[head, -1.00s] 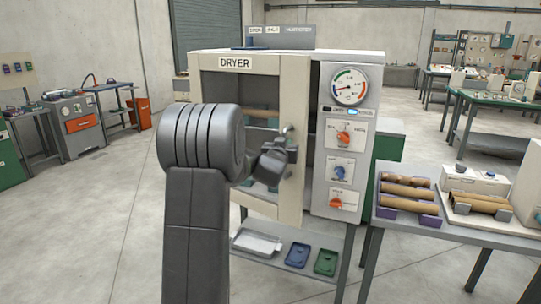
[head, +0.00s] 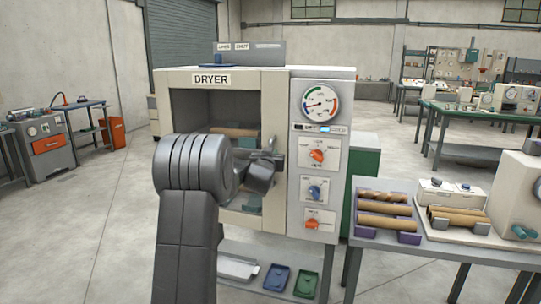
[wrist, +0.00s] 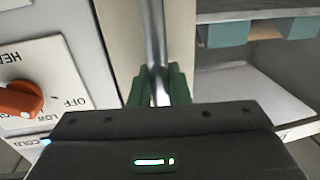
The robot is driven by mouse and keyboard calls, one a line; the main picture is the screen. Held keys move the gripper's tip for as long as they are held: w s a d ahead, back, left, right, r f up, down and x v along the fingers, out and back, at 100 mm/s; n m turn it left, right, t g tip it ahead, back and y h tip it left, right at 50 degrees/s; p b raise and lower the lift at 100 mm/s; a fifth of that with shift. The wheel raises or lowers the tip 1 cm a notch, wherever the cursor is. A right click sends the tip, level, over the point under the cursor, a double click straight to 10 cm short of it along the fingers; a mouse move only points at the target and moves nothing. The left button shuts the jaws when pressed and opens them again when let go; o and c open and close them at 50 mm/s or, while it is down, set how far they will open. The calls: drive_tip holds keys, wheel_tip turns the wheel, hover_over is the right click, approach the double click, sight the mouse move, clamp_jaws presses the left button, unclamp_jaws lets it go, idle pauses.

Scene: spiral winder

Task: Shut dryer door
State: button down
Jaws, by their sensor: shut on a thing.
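The dryer (head: 175,78) stands in the middle of the head view. Its beige-framed door (head: 274,100) has a large window, through which shelves and a brown tube show. The door's right edge lies close along the control panel; I cannot tell whether a thin gap remains. My gripper (head: 270,157) is at the right side of the door. In the wrist view its green fingers (wrist: 160,85) are shut on the upright metal door handle (wrist: 156,40). My arm hides the lower left of the door.
The control panel (head: 333,150), with gauge and knobs, is right of the door. A table (head: 470,254) with brown tubes on purple holders (head: 398,237) stands at right. Trays (head: 277,278) lie on the shelf below. Open floor lies at left.

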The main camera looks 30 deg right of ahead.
drive_tip(key=c, duration=1.6)
unclamp_jaws()
drive_tip(key=shift+d+r, duration=0.15)
drive_tip(key=shift+r, duration=0.05)
drive_tip(key=shift+o, duration=0.8)
drive_tip(key=shift+w+d+f, duration=0.1)
drive_tip(key=shift+d+f, duration=0.05)
drive_tip(key=shift+d, duration=0.05)
drive_tip(key=shift+a, duration=0.1)
drive_tip(key=b+v, duration=0.2)
drive_tip(key=v, duration=1.1)
drive_tip(key=shift+s+a+b, duration=0.3)
drive_tip(key=shift+b, duration=0.05)
